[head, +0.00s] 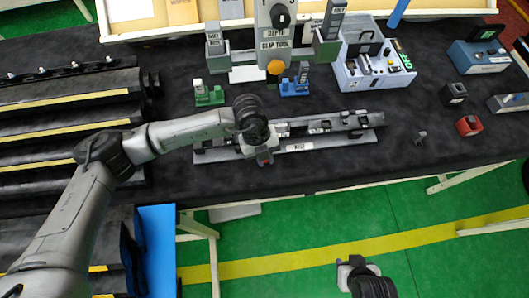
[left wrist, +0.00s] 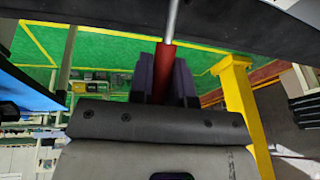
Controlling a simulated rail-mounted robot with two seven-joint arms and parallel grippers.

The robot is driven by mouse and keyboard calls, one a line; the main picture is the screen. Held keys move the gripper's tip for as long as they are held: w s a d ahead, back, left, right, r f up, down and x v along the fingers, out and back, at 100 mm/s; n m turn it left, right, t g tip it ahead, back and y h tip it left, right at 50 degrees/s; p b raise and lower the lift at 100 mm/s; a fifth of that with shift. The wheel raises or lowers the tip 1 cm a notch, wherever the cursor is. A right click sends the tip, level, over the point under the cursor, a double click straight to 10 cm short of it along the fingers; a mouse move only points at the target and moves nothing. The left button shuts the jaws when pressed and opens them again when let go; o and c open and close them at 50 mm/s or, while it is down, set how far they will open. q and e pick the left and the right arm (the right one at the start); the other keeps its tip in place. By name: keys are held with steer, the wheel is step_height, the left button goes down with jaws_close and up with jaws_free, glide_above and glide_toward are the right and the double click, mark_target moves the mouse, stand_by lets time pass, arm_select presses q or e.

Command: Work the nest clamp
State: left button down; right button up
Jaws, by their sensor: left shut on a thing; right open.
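The grey nest (head: 340,140), a long fixture with a white label, lies on the dark table near its front edge. My left gripper (head: 263,152) is over the nest's left-middle part and hides some of it. In the left wrist view its dark fingers (left wrist: 164,85) are shut on the clamp's red handle (left wrist: 165,60), which has a metal rod (left wrist: 173,20) running up from it. A bit of red also shows below the gripper in the head view. The clamp's body is hidden. My right gripper (head: 352,262) is open and empty, out over the green floor.
Dark racks with yellow strips (head: 65,102) stand at the left. The depth clip tool stand (head: 277,45), green (head: 208,94) and blue (head: 295,85) clip holders and a pale box fixture (head: 372,70) are behind the nest. Small red (head: 468,126) and black (head: 453,93) blocks sit right.

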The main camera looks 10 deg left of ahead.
arm_select(q)
steer(key=shift+s+d+f+t+y, duration=0.1)
steer(key=shift+s+f+t+y, duration=0.25)
steer(key=shift+t, duration=0.35)
steer(key=shift+s+d+f+t+b, duration=0.1)
steer(key=shift+s+f+t+b, duration=0.15)
steer(key=shift+f+t+b, duration=0.4)
steer(key=shift+s+d+f+t+y+b, duration=0.15)
steer(key=shift+f+t+y+b, duration=0.1)
steer(key=shift+t+b, duration=0.3)
steer(key=shift+s+a+f+t+y+b, duration=0.1)
steer(key=shift+f+t+y+b, duration=0.15)
steer(key=shift+t+b, duration=0.2)
steer(key=shift+f+m+t, duration=0.1)
steer(key=shift+m+t, duration=0.2)
steer(key=shift+t, duration=0.05)
steer(key=shift+b, duration=0.3)
steer(key=c, duration=1.1)
jaws_free()
